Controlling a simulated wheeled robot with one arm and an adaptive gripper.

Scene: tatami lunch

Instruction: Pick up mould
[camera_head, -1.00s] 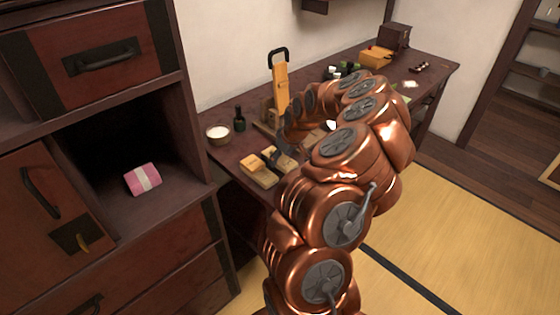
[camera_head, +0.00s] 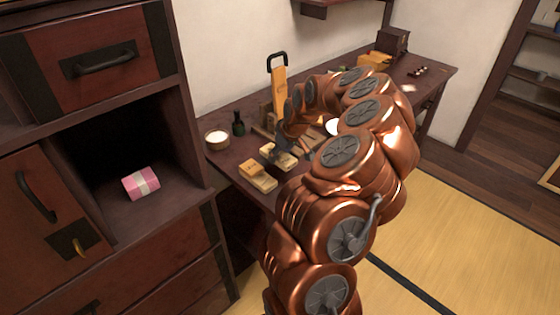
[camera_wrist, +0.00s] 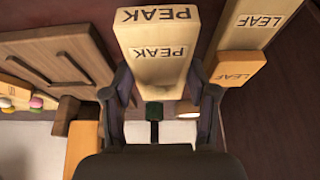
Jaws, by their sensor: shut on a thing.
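The mould marked PEAK (camera_wrist: 158,65) is a pale wooden block of two pieces, both lettered, in the middle of the wrist view. My gripper (camera_wrist: 158,82) is shut on its smaller upper piece, with a dark finger on each side. In the head view, my gripper (camera_head: 282,145) points down over the PEAK mould (camera_head: 279,154) at the bench's front. A second wooden mould, marked LEAF (camera_wrist: 240,68), lies to the right in the wrist view and just left of my gripper in the head view (camera_head: 257,175). I cannot tell whether the held piece is clear of its base.
A bowl of white powder (camera_head: 217,138) and a dark green bottle (camera_head: 238,124) stand on the bench left of the moulds. An upright wooden tool with a black handle (camera_head: 278,85) stands behind. A cabinet (camera_head: 110,230) holding a pink packet (camera_head: 141,183) is close at left.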

